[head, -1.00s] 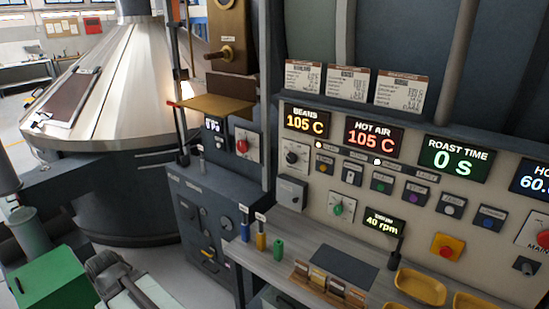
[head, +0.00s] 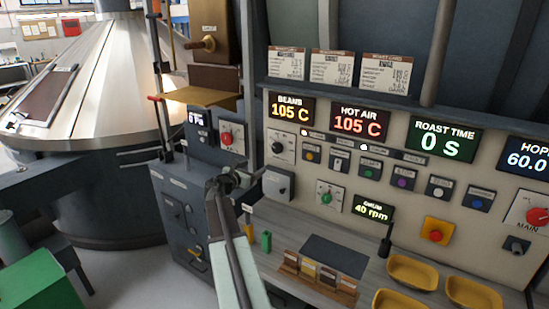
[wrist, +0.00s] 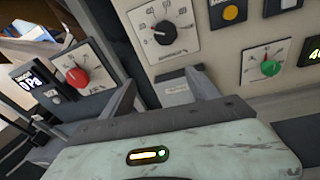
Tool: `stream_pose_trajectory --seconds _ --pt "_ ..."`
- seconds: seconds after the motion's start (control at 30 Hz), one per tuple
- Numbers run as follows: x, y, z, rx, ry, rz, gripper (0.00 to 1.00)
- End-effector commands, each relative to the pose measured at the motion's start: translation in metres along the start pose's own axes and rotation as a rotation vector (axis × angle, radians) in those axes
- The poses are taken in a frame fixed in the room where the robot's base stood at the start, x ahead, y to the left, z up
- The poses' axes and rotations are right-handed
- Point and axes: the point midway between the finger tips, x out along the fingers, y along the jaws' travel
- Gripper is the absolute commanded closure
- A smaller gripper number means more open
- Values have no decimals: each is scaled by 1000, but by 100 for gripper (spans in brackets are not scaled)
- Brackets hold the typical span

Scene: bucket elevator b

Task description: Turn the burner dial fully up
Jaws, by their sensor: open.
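The burner dial, a black knob on a white scale plate, is at the upper left of the control panel in the head view (head: 278,147). It also shows at the top of the wrist view (wrist: 161,34), with its pointer toward the left; its small label is hard to read. My gripper (head: 246,174) is below and left of this dial in the head view, apart from it. In the wrist view my gripper (wrist: 163,92) has its two fingers spread with nothing held between them, and the dial lies beyond them.
A red dial (head: 226,138) sits left of the burner dial and a green dial (head: 326,198) below right. A grey box (head: 279,184) juts out under the burner dial. Several buttons and displays fill the panel. Yellow bowls (head: 411,270) and a card holder (head: 319,277) stand on the counter.

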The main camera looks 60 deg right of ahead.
Motion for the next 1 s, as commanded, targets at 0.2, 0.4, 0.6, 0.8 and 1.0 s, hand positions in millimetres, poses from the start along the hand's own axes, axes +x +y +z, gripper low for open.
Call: stream_pose_trajectory --seconds 0.2,0.4,0.6,0.8,1.0 --pt "57 -28 38 -369 -145 -6 30" --pt "63 -28 41 -378 -147 -6 30" --pt "93 -26 44 -375 -146 -7 30" --pt "127 -25 49 -374 -146 -6 30" --pt "133 -26 50 -373 -146 -6 30"
